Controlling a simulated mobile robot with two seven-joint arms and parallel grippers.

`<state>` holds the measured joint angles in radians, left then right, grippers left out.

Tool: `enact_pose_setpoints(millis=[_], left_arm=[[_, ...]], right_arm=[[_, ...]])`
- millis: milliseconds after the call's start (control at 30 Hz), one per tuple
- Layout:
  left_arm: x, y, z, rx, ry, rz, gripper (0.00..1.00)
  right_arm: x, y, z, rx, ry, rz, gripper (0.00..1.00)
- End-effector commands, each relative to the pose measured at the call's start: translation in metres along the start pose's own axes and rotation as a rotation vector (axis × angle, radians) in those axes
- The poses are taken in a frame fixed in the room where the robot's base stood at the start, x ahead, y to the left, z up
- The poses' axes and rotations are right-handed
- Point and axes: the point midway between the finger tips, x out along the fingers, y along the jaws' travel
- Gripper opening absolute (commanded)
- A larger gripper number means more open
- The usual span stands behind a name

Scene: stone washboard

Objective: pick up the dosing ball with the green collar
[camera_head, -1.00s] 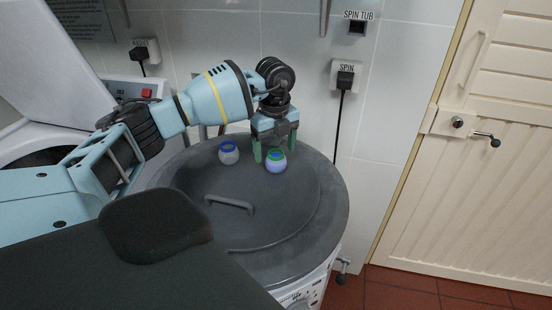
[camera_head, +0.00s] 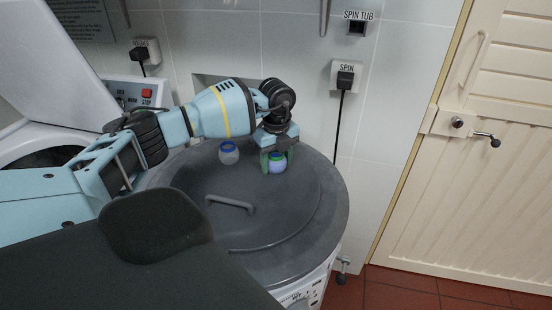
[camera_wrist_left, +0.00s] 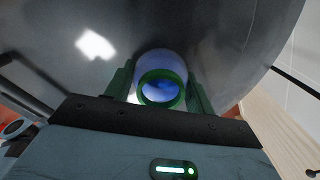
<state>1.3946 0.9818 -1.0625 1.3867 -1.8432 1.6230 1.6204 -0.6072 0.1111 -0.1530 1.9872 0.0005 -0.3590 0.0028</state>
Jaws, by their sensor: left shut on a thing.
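The dosing ball with the green collar (camera_head: 277,164) is pale blue-white and stands on the dark grey lid of the spin tub. My left gripper (camera_head: 277,162) is around it from above, its green fingers shut on its sides. In the left wrist view the ball (camera_wrist_left: 160,65) sits between the two fingers of the gripper (camera_wrist_left: 160,88), its green ring facing the camera. A second ball with a blue collar (camera_head: 229,153) stands on the lid to the left, apart from the gripper. My right gripper is not in view.
The round lid (camera_head: 290,215) has a raised handle (camera_head: 229,204) in its middle. A tiled wall with a plug and cord (camera_head: 345,80) stands close behind. An open white washer (camera_head: 40,140) is at the left, a cream door (camera_head: 490,180) at the right.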

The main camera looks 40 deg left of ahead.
Motion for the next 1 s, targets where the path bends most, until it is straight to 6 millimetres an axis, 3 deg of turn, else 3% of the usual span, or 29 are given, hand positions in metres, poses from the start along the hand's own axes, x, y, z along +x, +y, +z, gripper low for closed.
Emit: enact_pose_setpoints(millis=[67,367,800,1000], left_arm=[[0.000,0.000,0.000,0.000,0.000,0.000,0.31],[-0.005,-0.001,0.000,0.000,0.000,-0.002,0.31],[-0.078,-0.001,0.000,0.000,-0.001,-0.004,0.31],[-0.097,0.000,0.000,0.000,0.000,-0.001,0.31]], right_arm=[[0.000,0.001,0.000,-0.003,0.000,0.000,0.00],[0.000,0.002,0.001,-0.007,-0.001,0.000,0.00],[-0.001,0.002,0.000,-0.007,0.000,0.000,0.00],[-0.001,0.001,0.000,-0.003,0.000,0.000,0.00]])
